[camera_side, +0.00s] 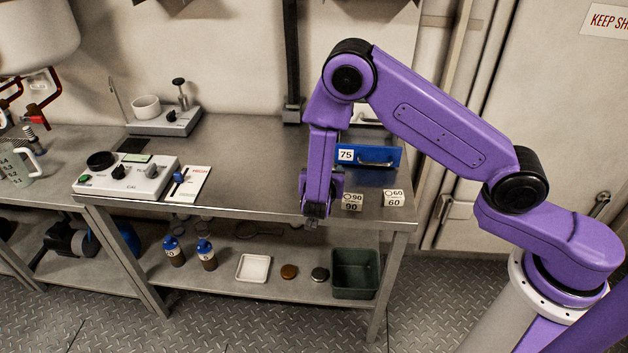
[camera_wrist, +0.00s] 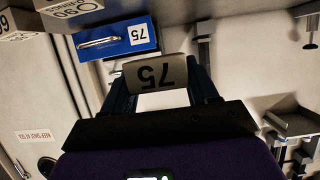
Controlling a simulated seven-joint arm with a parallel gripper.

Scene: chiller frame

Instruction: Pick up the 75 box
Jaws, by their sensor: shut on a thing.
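My gripper (camera_side: 314,208) hangs pointing down at the front edge of the steel bench, left of the other boxes. In the wrist view, my gripper (camera_wrist: 161,86) is shut on the 75 box (camera_wrist: 157,73), a pale block with a black 75 on its face. The 75 box sits between the two dark fingers. In the side view my gripper hides most or all of it, and I cannot tell whether it touches the bench.
The 90 box (camera_side: 352,202) and 60 box (camera_side: 393,199) stand just right of my gripper. A blue drawer labelled 75 (camera_side: 368,156) is behind them. A control unit (camera_side: 126,178) and a slider panel (camera_side: 188,184) lie left. A green bin (camera_side: 355,273) is on the lower shelf.

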